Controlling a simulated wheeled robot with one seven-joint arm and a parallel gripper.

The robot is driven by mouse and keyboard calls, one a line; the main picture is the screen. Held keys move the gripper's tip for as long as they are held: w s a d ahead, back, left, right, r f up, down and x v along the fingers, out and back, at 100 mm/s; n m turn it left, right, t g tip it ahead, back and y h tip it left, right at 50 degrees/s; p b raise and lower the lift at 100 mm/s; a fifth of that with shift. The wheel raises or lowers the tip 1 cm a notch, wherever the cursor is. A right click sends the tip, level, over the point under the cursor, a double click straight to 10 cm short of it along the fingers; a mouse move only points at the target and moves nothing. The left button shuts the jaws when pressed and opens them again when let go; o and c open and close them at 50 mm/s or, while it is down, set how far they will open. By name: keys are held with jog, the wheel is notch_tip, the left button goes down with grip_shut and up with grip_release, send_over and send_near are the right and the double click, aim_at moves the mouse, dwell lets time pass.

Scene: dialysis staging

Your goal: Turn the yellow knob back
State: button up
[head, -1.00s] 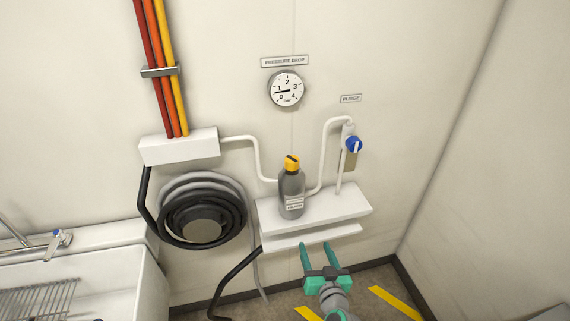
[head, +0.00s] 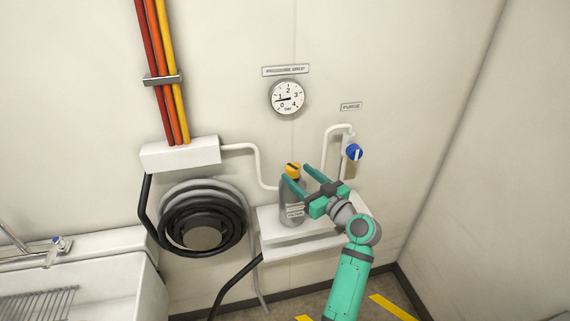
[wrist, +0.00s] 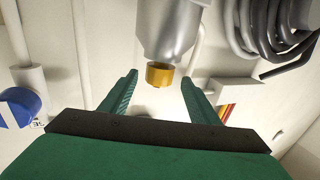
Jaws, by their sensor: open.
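The yellow knob (head: 292,170) sits on top of a grey filter bottle (head: 290,207) that stands on a white wall shelf. My gripper (head: 295,173) is open and empty, with its green fingers close to the knob in the head view. In the wrist view, the yellow knob (wrist: 159,75) shows between and beyond the two spread fingers (wrist: 160,88), and the picture appears upside down. No contact with the knob is visible. Part of the bottle is hidden by my gripper in the head view.
A blue purge knob (head: 354,152) is on the wall to the right, also in the wrist view (wrist: 20,107). A pressure gauge (head: 287,97) is above. White pipes flank the bottle. A coiled black hose (head: 203,222) hangs at left. The white shelf (head: 270,232) lies below.

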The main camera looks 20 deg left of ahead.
jog(key=x, duration=0.8)
jog(key=shift+f, duration=0.1)
jog(key=c, duration=1.1)
